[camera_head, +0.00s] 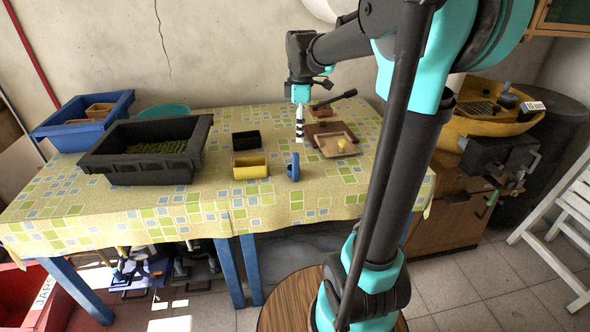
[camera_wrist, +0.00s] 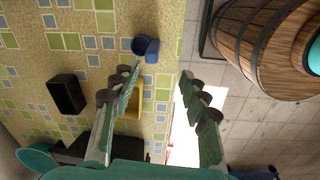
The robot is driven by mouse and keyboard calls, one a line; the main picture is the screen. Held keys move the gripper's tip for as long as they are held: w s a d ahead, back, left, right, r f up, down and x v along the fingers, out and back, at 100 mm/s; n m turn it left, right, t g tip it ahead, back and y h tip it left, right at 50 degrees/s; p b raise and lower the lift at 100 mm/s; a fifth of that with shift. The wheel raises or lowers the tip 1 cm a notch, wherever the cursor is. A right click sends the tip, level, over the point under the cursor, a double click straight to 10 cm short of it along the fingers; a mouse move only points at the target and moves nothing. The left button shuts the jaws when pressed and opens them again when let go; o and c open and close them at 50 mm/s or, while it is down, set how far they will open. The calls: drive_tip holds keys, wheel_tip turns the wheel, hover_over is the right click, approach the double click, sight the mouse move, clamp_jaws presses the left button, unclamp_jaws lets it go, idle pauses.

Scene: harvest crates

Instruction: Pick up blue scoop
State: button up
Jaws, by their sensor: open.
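The small blue scoop (camera_head: 293,168) rests on the patterned tablecloth near the front middle of the table, just right of a yellow box. In the wrist view the blue scoop (camera_wrist: 150,50) lies beyond the fingertips, close to the table's edge, with its round opening showing. My gripper (camera_head: 299,135) hangs above the table and appears slightly behind and above the scoop in the head view. In the wrist view the two fingers of my gripper (camera_wrist: 161,72) are spread wide with nothing between them. They appear apart from the scoop.
The yellow box (camera_head: 250,171) and a black box (camera_head: 246,141) stand left of the scoop. A wooden tray (camera_head: 335,146) lies to the right. A large black crate (camera_head: 140,168) and a blue crate (camera_head: 60,126) fill the left side. The cloth in front of the scoop is clear.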

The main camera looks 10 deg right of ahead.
sight(296, 164)
drive_tip(key=f, duration=0.5)
drive_tip(key=w+f+n, duration=0.1)
drive_tip(key=f, duration=0.3)
drive_tip(key=w+a+f+n, duration=0.1)
drive_tip(key=f, duration=0.4)
drive_tip(key=shift+f+g, duration=0.3)
drive_tip(key=shift+f, duration=0.05)
clamp_jaws()
